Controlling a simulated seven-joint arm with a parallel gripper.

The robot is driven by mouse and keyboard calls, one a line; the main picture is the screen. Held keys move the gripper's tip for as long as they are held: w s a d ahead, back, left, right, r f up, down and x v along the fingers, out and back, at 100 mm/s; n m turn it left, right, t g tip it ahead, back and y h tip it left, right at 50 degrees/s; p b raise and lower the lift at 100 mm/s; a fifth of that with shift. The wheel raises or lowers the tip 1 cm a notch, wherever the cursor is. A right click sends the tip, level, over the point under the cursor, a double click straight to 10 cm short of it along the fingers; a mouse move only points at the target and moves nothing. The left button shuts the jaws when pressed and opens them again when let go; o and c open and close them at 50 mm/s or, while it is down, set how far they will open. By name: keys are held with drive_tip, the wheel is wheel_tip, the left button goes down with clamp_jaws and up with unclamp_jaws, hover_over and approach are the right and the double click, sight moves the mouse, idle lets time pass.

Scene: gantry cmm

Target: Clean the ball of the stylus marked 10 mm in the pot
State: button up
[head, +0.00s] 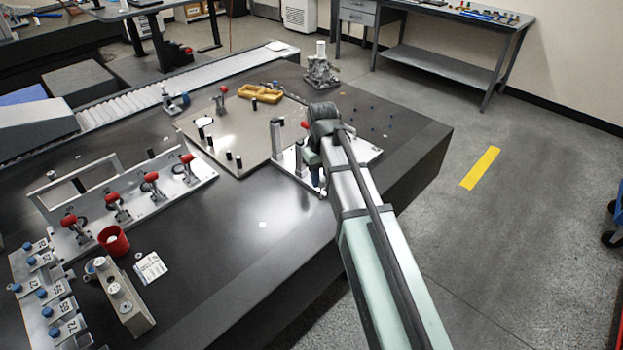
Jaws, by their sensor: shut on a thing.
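A small red pot (113,241) with something pale inside stands on the dark table at the left, in front of a metal rail with red-knobbed levers. No stylus marked 10 mm can be made out; the rail's marks are too small to read. My gripper (316,172) is at the right part of the table, over a bright metal plate (357,155). It is mostly hidden behind my arm. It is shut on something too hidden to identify. A red knob (305,125) shows just left of my wrist.
The metal rail (150,205) carries several red-knobbed levers. Numbered blocks (55,300) with blue knobs stand at lower left, beside a grey block (125,300) and a paper label (150,267). A light plate (235,150) with posts lies mid-table. The table's front middle is clear.

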drive_tip(key=s+a+n, duration=0.2)
drive_tip(key=a+n, duration=0.9)
drive_tip(key=a, duration=2.4)
drive_tip(key=s+a+n, duration=0.3)
drive_tip(key=s+a, duration=0.3)
drive_tip(key=a, duration=0.4)
drive_tip(key=s+a+n, duration=0.4)
drive_tip(key=s+a, duration=0.2)
drive_tip(key=a, duration=0.4)
drive_tip(key=s+a+n, duration=0.3)
drive_tip(key=s+a, duration=0.4)
drive_tip(key=a, duration=0.4)
drive_tip(key=shift+r+n, duration=0.15)
drive_tip(key=shift+n, duration=0.25)
wheel_tip(320, 180, down, 6)
drive_tip(key=shift+f, duration=0.35)
